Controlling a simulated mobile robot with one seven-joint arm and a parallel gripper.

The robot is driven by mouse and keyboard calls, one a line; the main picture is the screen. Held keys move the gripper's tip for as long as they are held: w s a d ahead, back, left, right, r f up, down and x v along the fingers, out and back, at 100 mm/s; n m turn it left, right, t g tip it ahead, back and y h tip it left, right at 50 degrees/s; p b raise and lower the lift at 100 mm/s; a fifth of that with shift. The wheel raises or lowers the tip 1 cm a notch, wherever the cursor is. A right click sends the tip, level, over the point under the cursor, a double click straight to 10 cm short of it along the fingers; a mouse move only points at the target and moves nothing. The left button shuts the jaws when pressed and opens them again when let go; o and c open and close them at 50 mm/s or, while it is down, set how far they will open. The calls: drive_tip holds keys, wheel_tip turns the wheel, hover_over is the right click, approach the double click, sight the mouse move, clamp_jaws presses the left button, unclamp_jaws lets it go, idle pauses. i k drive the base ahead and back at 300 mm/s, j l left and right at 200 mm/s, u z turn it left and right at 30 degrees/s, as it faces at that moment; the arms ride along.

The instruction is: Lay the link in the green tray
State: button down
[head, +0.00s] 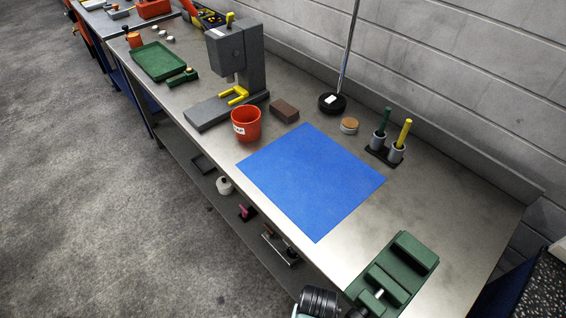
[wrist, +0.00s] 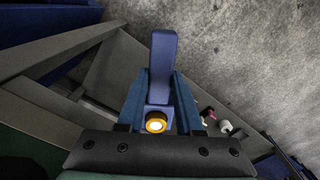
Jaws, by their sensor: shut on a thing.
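The green tray (head: 160,62) lies far up the bench at the upper left in the head view, and its floor looks empty. My gripper (wrist: 160,95) shows in the wrist view with its two blue fingers shut on the link (wrist: 163,60), a blue bar. The bar sticks out beyond the fingertips, and an orange ring with a bright centre (wrist: 156,123) shows at its near end. The gripper and link cannot be made out in the head view, and the tray is not in the wrist view.
A blue mat (head: 310,180) covers the bench middle. A red cup (head: 246,125), grey press (head: 235,65) and brown block (head: 285,110) stand between it and the tray. A green vise (head: 395,272) sits at the near end. Concrete floor (head: 100,220) runs clear along the left.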

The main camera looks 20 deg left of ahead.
sight(154, 59)
drive_tip(key=i+j, duration=0.2)
drive_tip(key=j, duration=0.35)
drive_tip(key=i+j, duration=0.2)
drive_tip(key=j, duration=0.4)
drive_tip(key=i+j, duration=0.25)
drive_tip(key=j, duration=0.3)
drive_tip(key=i+j, duration=0.2)
drive_tip(key=j, duration=0.4)
drive_tip(key=i+j, duration=0.2)
drive_tip(key=j, duration=0.35)
drive_tip(key=i+j, duration=0.2)
drive_tip(key=j, duration=0.4)
drive_tip(key=i+j, duration=0.2)
drive_tip(key=j, duration=0.35)
drive_tip(key=i+j, duration=0.25)
drive_tip(key=j, duration=0.35)
drive_tip(key=k+u, duration=0.05)
